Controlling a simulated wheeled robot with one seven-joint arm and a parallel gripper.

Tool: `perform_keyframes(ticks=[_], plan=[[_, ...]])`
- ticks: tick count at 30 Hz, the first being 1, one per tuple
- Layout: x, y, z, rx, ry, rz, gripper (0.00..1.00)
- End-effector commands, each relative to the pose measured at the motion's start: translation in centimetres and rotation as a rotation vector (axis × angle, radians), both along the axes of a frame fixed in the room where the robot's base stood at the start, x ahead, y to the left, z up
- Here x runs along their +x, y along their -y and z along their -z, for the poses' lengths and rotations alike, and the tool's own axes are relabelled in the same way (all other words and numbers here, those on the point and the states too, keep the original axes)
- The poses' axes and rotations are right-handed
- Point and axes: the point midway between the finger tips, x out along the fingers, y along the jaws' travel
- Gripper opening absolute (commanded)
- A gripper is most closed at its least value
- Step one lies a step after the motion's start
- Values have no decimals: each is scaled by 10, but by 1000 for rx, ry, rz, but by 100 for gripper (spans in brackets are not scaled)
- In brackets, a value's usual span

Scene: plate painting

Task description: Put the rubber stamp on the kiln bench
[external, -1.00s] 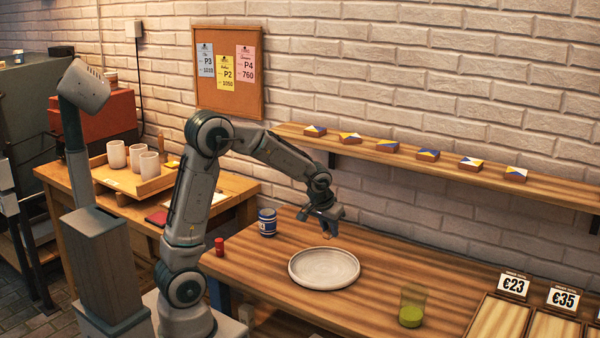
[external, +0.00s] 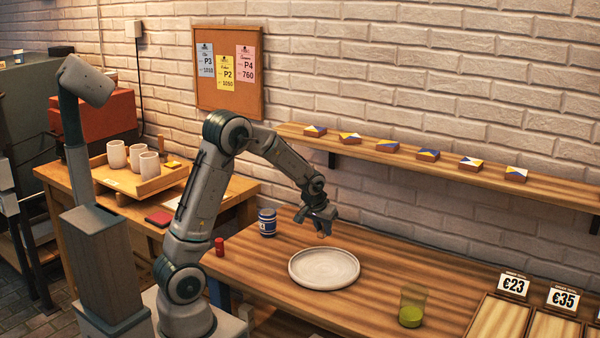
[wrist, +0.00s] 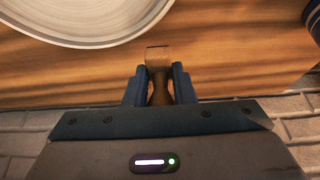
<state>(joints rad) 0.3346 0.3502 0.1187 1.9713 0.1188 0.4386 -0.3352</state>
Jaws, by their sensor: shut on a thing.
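The rubber stamp (wrist: 158,56) shows in the wrist view as a small light-brown block on a darker brown handle. My gripper (wrist: 159,82) is shut on the handle. In the external view my gripper (external: 319,219) is over the worktable, just behind the white plate, pointing down. The stamp is tiny there below the fingers, and I cannot tell its exact height above the tabletop. A wooden bench (external: 228,194) at the left, near the dark kiln-like box, looks like the kiln bench.
The white plate (external: 324,268) lies in front of my gripper. A blue-striped jar (external: 267,222) and a small red bottle (external: 219,247) stand left on the worktable. A green-filled glass (external: 412,307) is at right. The cup tray (external: 120,182) takes much of the left bench; some bench front is bare.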

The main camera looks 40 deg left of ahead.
Motion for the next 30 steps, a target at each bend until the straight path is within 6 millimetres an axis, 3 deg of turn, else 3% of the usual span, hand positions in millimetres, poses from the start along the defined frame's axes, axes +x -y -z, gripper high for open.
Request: perform_keyframes(ticks=[5,13,26,27,28,30], plan=[[8,-9,9,0,-1,1,1],[8,-9,44,1,-2,2,1],[8,-9,52,-1,1,1,1],[8,-9,50,-1,1,1,34],[8,-9,50,-1,1,1,42],[8,-9,50,-1,1,1,45]])
